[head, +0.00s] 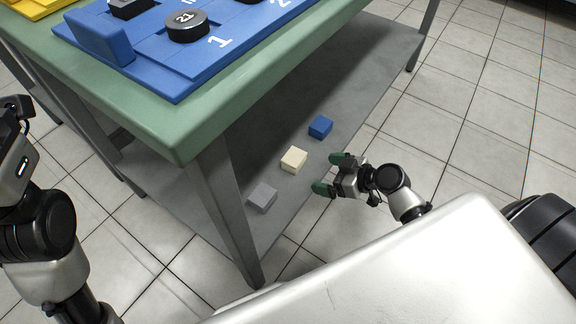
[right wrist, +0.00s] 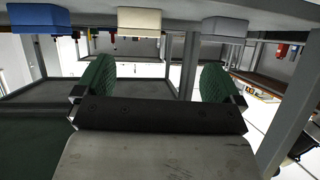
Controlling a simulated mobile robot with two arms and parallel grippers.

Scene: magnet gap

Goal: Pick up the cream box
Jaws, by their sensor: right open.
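The cream box (head: 294,160) lies on the grey lower shelf (head: 345,85) of the green table, between a grey box and a blue box. My right gripper (head: 327,173) is open and empty at the shelf's outer edge, its green fingers pointing toward the cream box without touching it. In the right wrist view the cream box (right wrist: 139,21) shows at the top, beyond the gap between the two green fingers of the gripper (right wrist: 156,76). My left arm shows at the left edge of the head view, but its fingers are not visible.
The blue box (head: 320,127) and the grey box (head: 262,197) sit on either side on the shelf. A table leg (head: 228,205) stands near the grey box. The green tabletop (head: 205,120) overhangs the shelf. Tiled floor (head: 480,130) is clear to the right.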

